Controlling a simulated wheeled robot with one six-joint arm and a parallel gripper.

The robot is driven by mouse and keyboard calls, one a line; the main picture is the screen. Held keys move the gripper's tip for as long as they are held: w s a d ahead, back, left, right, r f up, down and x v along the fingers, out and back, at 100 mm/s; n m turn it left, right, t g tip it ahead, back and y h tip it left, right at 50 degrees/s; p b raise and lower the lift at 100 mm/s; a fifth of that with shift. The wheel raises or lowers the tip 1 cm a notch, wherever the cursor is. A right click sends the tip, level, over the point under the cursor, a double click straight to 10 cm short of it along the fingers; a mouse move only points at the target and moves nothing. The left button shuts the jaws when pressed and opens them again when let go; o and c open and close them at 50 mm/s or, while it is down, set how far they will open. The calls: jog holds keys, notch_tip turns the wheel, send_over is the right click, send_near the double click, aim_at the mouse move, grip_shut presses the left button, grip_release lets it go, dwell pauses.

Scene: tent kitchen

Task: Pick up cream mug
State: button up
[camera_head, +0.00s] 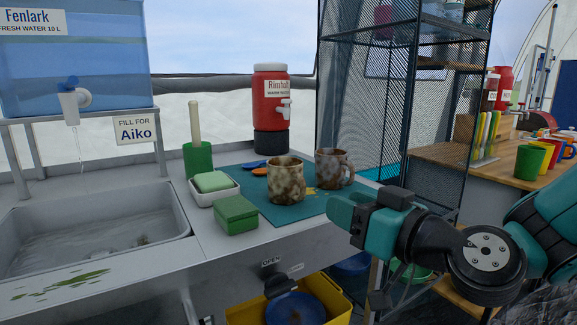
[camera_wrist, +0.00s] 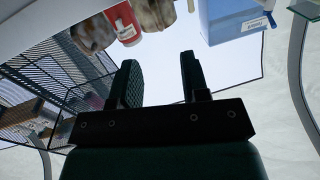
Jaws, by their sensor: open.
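A cream mug (camera_head: 285,179) with heavy brown stains stands upright on the teal mat (camera_head: 300,210) on the counter. A darker grey-brown stained mug (camera_head: 333,168) stands just behind it to the right, its handle to the right. My gripper (camera_head: 343,210) is at the counter's front edge, right of and nearer than the cream mug, apart from it. The wrist view is upside down. It shows the gripper's two fingers (camera_wrist: 158,65) spread with nothing between them. The cream mug (camera_wrist: 154,13) and darker mug (camera_wrist: 92,34) are partly visible at its top.
A green box (camera_head: 236,215) and a soap dish (camera_head: 213,190) stand left of the mat, with a sink (camera_head: 95,235) farther left. A red dispenser (camera_head: 270,95) stands behind. A mesh rack (camera_head: 370,90) stands right of the mugs. Orange and blue items lie behind the cream mug.

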aim_at(303, 178)
jog(key=p+x, duration=0.3)
jog(key=x, duration=0.2)
jog(key=shift+w+a+p, duration=0.15)
jog(key=shift+w+p, duration=0.1)
jog(key=shift+p, duration=0.15)
jog(key=p+x, duration=0.2)
jog(key=r+p+x, duration=0.1)
jog(key=p+x, duration=0.1)
jog(key=shift+w+a, duration=0.1)
jog(key=shift+w, duration=0.15)
jog(key=shift+w+a+f, duration=0.25)
jog(key=shift+w+a, duration=0.05)
grip_shut()
